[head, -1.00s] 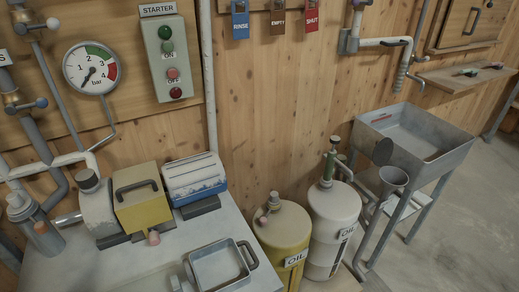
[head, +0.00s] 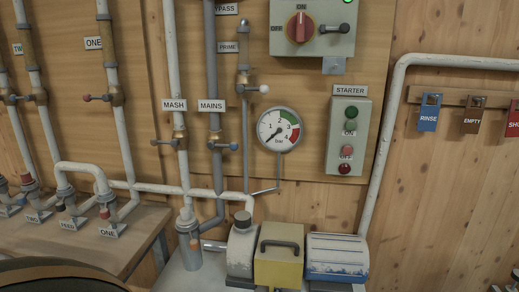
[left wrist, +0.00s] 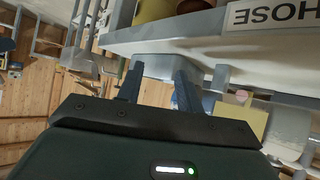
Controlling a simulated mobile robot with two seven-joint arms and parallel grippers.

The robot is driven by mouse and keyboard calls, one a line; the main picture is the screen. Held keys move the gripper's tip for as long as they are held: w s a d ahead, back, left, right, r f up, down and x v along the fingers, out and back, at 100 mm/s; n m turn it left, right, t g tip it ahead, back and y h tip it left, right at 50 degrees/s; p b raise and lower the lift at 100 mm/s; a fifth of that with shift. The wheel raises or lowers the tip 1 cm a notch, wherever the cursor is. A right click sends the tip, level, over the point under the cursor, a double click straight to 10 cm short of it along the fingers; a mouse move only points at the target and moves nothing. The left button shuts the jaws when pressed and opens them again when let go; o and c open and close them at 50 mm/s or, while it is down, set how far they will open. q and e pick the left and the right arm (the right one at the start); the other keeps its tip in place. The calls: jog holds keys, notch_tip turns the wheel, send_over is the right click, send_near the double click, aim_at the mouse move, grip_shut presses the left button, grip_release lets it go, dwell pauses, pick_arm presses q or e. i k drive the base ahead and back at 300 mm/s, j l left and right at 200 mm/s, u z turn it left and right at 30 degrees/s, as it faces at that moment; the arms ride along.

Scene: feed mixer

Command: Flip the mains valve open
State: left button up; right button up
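The mains valve (head: 216,143) is a brass body on the grey vertical pipe under the MAINS label (head: 211,106) in the head view. Its lever has a blue end (head: 234,147) and lies roughly level, across the pipe, pointing right. In the left wrist view my left gripper (left wrist: 158,85) is open, its two dark fingers apart with nothing visibly held. It does not show in the head view, and the mains valve cannot be made out in the wrist view. My right gripper is in neither view.
The prime valve (head: 243,88) and pressure gauge (head: 278,130) are to the right, with the starter box (head: 347,136) beyond. A HOSE label (left wrist: 272,14) shows in the wrist view.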

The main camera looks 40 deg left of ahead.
aim_at(234, 146)
jog(key=u, duration=1.55)
jog(key=j, duration=1.45)
